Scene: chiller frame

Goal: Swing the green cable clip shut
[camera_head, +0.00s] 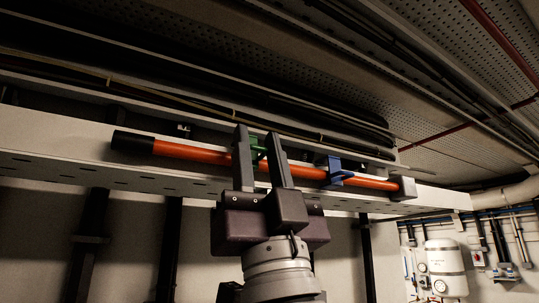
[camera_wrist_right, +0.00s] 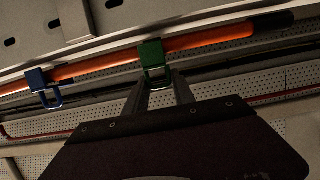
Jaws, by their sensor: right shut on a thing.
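The green cable clip (camera_head: 259,152) sits on an orange cable (camera_head: 193,152) that runs along a pale beam. In the wrist view the clip (camera_wrist_right: 152,54) wraps the orange cable (camera_wrist_right: 203,40), and its lower loop hangs down between my fingers. My right gripper (camera_head: 259,140) reaches up from below with one finger on each side of the clip. In the wrist view the right gripper (camera_wrist_right: 160,82) is shut on the clip's lower part. The fingers hide part of the clip, so I cannot tell whether it is latched. My left gripper is not in view.
A blue clip (camera_head: 336,171) sits on the same cable to the right; it also shows in the wrist view (camera_wrist_right: 38,78). The slotted beam (camera_head: 60,150) runs behind the cable. Dark pipes (camera_head: 200,75) run above. A white tank (camera_head: 446,265) stands far right.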

